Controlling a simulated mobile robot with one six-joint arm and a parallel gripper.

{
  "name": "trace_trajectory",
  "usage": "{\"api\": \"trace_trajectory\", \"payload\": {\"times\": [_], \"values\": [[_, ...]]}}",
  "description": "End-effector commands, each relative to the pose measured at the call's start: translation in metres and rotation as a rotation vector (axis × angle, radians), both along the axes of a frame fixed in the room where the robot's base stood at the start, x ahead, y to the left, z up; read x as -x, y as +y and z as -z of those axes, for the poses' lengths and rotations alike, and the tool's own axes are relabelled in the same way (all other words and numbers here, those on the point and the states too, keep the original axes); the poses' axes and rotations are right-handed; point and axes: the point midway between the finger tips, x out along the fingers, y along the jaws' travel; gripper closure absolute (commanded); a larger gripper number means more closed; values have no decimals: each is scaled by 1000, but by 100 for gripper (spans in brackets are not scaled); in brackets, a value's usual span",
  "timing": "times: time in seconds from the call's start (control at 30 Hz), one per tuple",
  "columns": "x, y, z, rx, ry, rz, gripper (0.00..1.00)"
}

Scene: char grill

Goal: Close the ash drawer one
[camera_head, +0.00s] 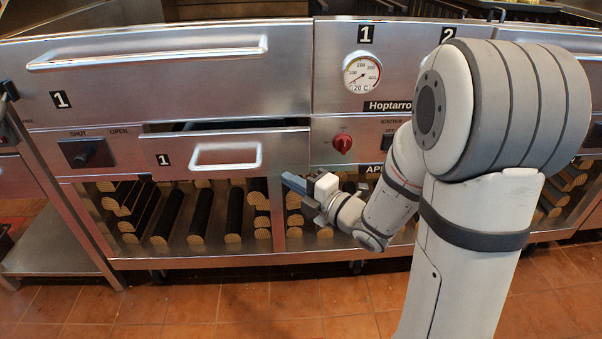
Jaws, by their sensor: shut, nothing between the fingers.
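The ash drawer one (228,139) is a steel drawer front with a black "1" label and a pale rectangular handle (226,154). It stands out from the grill front, with a dark gap (215,125) along its top edge, so it is partly open. My gripper (290,181) is below and to the right of the drawer's right end, in front of the lower shelf. Its fingers are together and hold nothing. It looks apart from the drawer, though the depth between them is hard to judge.
Above the drawer is a larger steel front (170,70) with a long handle. Logs (200,215) fill the shelf below. The tiled floor (200,300) in front is clear.

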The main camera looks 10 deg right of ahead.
Motion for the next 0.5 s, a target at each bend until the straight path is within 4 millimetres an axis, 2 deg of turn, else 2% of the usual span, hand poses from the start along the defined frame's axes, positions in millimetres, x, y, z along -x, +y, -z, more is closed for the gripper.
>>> {"api": "trace_trajectory", "payload": {"times": [0.03,0.1,0.27,0.4,0.5], "values": [[-4,5,-4,0,4,-2,100],[-17,17,3,1,-3,-4,100],[-41,40,3,1,-2,-2,100],[-63,35,2,1,-1,3,100],[-73,35,1,1,-2,2,100]]}}
